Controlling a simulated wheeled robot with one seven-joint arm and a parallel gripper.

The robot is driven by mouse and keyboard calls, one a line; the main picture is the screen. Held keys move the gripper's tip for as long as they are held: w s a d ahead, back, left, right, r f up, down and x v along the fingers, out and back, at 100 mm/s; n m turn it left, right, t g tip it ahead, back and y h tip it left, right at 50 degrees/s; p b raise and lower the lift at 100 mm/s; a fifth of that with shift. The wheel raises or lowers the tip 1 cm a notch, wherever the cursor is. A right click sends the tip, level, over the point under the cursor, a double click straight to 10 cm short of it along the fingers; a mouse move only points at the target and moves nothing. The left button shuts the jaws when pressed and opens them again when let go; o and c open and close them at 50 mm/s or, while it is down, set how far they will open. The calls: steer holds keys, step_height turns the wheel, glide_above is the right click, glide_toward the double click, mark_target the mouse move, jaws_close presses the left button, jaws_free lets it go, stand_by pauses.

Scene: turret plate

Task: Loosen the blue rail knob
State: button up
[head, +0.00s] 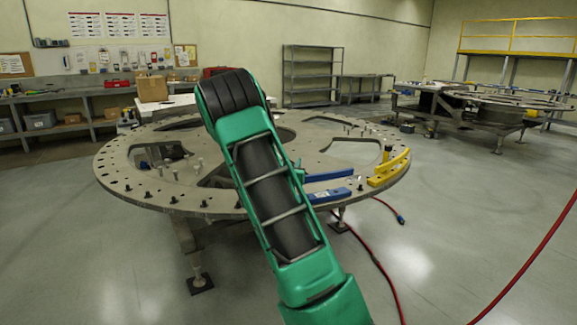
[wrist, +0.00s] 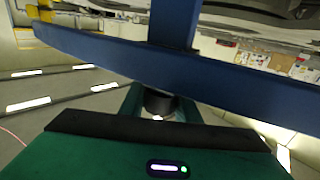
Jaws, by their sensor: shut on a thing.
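The blue rail (wrist: 225,85) crosses the wrist view, and a second blue piece (wrist: 174,22) joins it from above. A dark round knob (wrist: 158,102) shows just below the rail's edge in that view. My gripper (wrist: 160,108) has its green fingers on either side of this knob and is shut on it. The knob's far side and its joint with the rail are hidden. In the head view blue rail parts (head: 330,195) lie on the right front of the round plate (head: 135,185). My arm covers their left ends there, and the knob cannot be made out.
A yellow rail piece (head: 390,170) sits at the plate's right edge, beside the blue parts. Several bolts stand on the plate. A red hose (head: 380,262) lies on the floor at right. Shelves (head: 310,75) and benches stand behind; the front floor is open.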

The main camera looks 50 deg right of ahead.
steer(key=n+t+y, duration=0.1)
steer(key=n+t, duration=0.1)
steer(key=t+y, duration=0.1)
steer(key=shift+w+a+f+n+y, duration=0.15)
steer(key=shift+w+a+n+y, duration=0.15)
steer(key=shift+w+a+n, duration=0.1)
steer(key=o, duration=1)
steer(key=shift+o, duration=0.2)
steer(key=shift+a, duration=0.1)
steer(key=v, duration=1)
steer(key=shift+s+a, duration=0.15)
steer(key=shift+s, duration=0.15)
